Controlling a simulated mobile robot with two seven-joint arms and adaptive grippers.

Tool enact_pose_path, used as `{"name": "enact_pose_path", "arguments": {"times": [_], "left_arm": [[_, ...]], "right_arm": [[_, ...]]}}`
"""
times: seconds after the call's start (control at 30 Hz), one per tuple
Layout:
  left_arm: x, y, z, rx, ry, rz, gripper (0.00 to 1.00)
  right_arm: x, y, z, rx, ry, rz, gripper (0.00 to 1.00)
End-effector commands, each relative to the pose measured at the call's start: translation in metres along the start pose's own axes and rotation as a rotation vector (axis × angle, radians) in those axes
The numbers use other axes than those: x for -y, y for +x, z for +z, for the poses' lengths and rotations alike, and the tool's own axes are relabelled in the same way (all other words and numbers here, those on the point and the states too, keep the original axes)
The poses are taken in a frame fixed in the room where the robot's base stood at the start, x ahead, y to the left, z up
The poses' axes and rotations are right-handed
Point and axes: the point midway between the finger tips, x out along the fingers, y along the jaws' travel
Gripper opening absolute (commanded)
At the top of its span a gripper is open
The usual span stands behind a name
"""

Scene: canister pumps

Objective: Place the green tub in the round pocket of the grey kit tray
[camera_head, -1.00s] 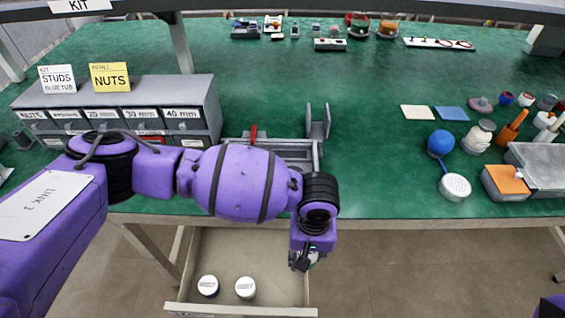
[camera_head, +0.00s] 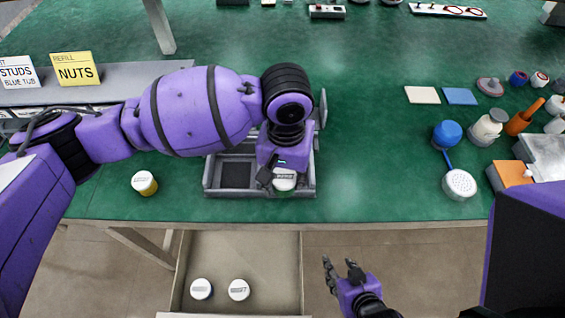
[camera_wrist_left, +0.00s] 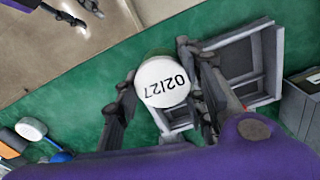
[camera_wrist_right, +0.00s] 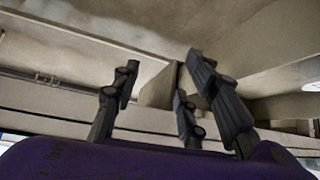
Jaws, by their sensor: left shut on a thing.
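The green tub (camera_wrist_left: 163,84) has a white lid marked 02/27, and a strip of its green side shows in the left wrist view. My left gripper (camera_head: 278,180) is shut on the tub, whose lid (camera_head: 284,180) shows between the fingers. The grey kit tray (camera_head: 222,193) lies near the bench's front edge. The tub is over the tray's front right part; I cannot tell whether it touches the tray. The round pocket is hidden under my gripper and the tub. My right gripper (camera_head: 342,268) is open and empty, in front of the bench.
A yellow tub (camera_head: 144,183) with a white lid stands left of the tray. An open drawer (camera_head: 262,258) below the bench holds two white-lidded tubs (camera_head: 201,289). The green bench between is clear.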

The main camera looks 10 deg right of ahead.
Motion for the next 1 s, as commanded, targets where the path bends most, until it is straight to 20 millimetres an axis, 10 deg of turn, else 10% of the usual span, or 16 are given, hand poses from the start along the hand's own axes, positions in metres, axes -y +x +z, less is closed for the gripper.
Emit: {"name": "enact_pose_path", "arguments": {"times": [0.4,1.0], "left_arm": [[0.014,0.066,-0.081,0.004,-0.003,0.001,0.10],[0.017,0.112,-0.097,-0.002,-0.001,0.000,0.10]], "right_arm": [[-0.007,0.010,0.004,-0.009,-0.003,0.014,0.40],[-0.011,0.012,0.014,0.001,-0.006,0.021,0.40]]}}
